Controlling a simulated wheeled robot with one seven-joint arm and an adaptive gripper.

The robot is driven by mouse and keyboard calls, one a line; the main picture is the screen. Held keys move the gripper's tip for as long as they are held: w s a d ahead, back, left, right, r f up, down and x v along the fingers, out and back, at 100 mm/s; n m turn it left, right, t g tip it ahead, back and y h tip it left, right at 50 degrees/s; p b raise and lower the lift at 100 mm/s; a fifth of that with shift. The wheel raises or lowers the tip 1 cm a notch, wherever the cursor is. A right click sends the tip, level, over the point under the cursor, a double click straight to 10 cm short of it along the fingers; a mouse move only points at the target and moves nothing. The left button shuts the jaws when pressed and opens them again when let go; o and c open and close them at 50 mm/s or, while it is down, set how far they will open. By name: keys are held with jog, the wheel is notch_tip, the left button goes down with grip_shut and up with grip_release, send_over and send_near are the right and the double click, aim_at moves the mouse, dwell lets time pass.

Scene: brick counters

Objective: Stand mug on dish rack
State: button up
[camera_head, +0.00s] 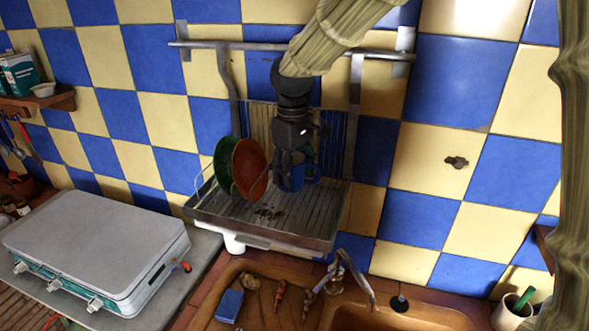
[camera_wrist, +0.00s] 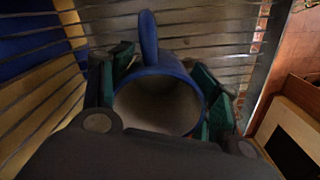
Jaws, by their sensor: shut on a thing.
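A blue mug (camera_head: 297,178) is at the right part of the metal dish rack (camera_head: 275,222), partly hidden by my gripper (camera_head: 288,165). In the wrist view the mug (camera_wrist: 160,100) shows its open mouth and pale inside, with its handle at the top of the picture. My gripper's dark green fingers (camera_wrist: 160,88) are shut on the mug from both sides. The mug is over or on the rack's slatted tray; I cannot tell whether its base touches. A green plate (camera_head: 224,165) and an orange-brown plate (camera_head: 249,168) stand on edge to the left of the mug.
A metal rail (camera_head: 250,45) runs along the tiled wall above the rack. A grey-topped camping stove (camera_head: 95,245) stands at the left. Below the rack is a sink with a faucet (camera_head: 355,275) and a blue sponge (camera_head: 229,305). The rack's front right is clear.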

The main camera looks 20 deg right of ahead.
jog(key=shift+w+f, duration=0.2)
jog(key=shift+f, duration=0.5)
jog(key=shift+s, duration=0.2)
jog(key=o, duration=1.2)
jog(key=shift+w+f, duration=0.1)
jog(key=shift+w, duration=0.05)
jog(key=shift+c, duration=0.2)
jog(key=shift+r+b, duration=0.35)
jog(key=shift+r, duration=0.3)
notch_tip(320, 180, up, 11)
jog(key=b, duration=0.4)
